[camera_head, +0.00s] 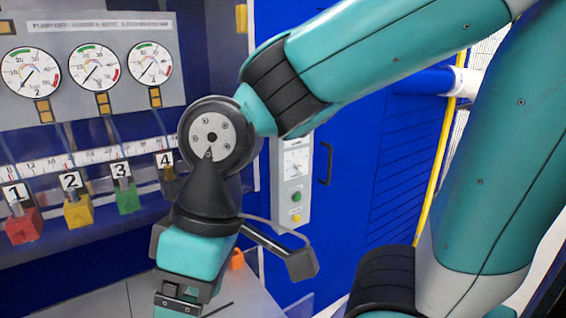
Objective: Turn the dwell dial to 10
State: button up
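A white dial face (296,162) shows on a narrow grey control panel (280,186) on the blue cabinet, right of my wrist. I take it to be the dwell dial; its label and numbers are too small to read, so its setting cannot be told. My gripper (180,298) is at the bottom, left of the panel and apart from the dial in the picture. Its fingers are hidden or cut off by the lower edge, so whether it is open or shut cannot be seen.
A green button (297,197) and a yellow button (296,217) sit below the dial. A black door handle (326,163) is to its right. Three gauges (96,71) and numbered coloured blocks (78,210) fill the left. A yellow pipe (441,150) runs behind my arm.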

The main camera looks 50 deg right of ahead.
aim_at(300, 165)
jog(key=z, duration=0.75)
jog(key=k, duration=0.25)
jog(key=z, duration=0.9)
